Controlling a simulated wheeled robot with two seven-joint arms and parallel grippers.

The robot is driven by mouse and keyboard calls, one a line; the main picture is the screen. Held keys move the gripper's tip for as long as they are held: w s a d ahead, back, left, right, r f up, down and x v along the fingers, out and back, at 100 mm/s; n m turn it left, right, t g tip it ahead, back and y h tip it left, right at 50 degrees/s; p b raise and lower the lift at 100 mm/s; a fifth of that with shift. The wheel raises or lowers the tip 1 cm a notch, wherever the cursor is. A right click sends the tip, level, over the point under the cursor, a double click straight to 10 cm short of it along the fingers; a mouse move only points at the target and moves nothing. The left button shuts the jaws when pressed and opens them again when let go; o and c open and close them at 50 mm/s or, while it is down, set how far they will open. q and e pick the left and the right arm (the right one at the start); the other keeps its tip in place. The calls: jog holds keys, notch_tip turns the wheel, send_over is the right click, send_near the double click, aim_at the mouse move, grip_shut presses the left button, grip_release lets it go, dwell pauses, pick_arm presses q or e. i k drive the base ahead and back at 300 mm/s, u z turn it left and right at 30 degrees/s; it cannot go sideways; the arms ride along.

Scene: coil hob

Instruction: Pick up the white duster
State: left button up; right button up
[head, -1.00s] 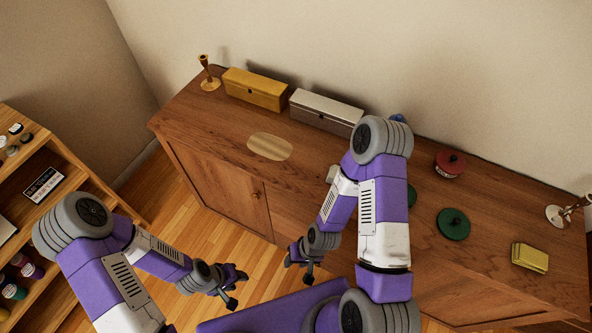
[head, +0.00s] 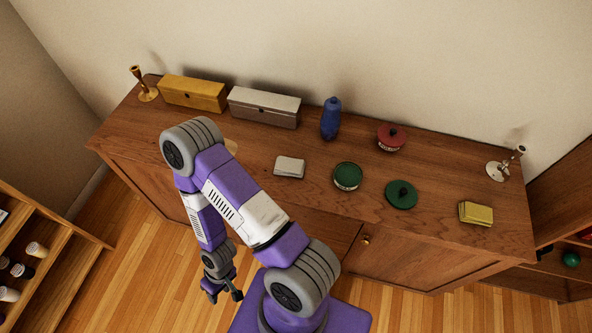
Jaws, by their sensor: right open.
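The white duster (head: 289,167) is a small pale block lying flat on the wooden cabinet top, left of the open green tin. My right gripper (head: 225,293) is open and empty. It hangs low in front of the cabinet, below and to the left of the duster in the picture, well apart from it. The elbow of my right arm is raised over the left part of the cabinet top. The duster is in full view. My left gripper is out of the picture.
Behind stand a silver box (head: 264,108) and a yellow box (head: 192,94). A yellow duster (head: 476,213) lies right. The cabinet's front edge is clear.

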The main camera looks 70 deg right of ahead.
aim_at(284, 165)
jog(key=k, duration=0.35)
jog(key=z, duration=0.85)
